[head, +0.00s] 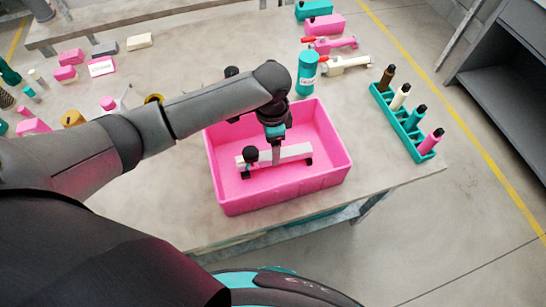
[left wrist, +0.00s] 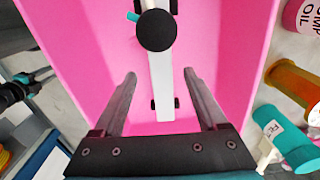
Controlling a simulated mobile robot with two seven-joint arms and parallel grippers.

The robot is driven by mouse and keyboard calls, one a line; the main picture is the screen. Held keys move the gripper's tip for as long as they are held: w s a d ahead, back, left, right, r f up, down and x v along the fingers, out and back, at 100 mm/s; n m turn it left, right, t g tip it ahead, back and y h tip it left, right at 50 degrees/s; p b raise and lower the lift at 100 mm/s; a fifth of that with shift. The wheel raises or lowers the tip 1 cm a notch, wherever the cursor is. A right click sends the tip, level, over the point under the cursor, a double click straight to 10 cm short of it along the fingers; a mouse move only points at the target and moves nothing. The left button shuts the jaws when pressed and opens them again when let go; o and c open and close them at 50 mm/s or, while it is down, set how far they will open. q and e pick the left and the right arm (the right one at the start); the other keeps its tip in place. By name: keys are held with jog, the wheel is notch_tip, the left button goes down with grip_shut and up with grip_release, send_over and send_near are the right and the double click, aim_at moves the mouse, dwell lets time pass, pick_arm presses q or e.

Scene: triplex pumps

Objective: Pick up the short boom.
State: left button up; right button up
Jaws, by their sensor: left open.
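A short boom, a white bar with black knobs and black end pieces, lies in the pink crate (head: 230,198). The white bar (head: 297,151) shows in the head view on both sides of my gripper. My left gripper (head: 277,158) points down into the crate over the bar, partly hidden by its own wrist. In the left wrist view my left gripper (left wrist: 158,74) is open, and the boom (left wrist: 161,90) runs lengthwise between its two fingers with a gap on each side. A round black knob tops the bar's upper part there. My right gripper is not seen.
A teal bottle (head: 307,72) stands just behind the crate. A teal rack (head: 402,120) with several coloured cylinders is to the right. Pink and cream handled parts (head: 345,65) lie behind. Several small parts cover the left of the table. The crate walls surround my gripper.

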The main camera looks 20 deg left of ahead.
pick_arm(q)
notch_tip(320, 180, down, 5)
jog(key=shift+w+r+b, duration=0.15)
jog(key=shift+r+b, duration=0.05)
jog(key=shift+b, duration=0.3)
grip_shut()
jog(key=shift+r, duration=0.1)
dwell(0.4)
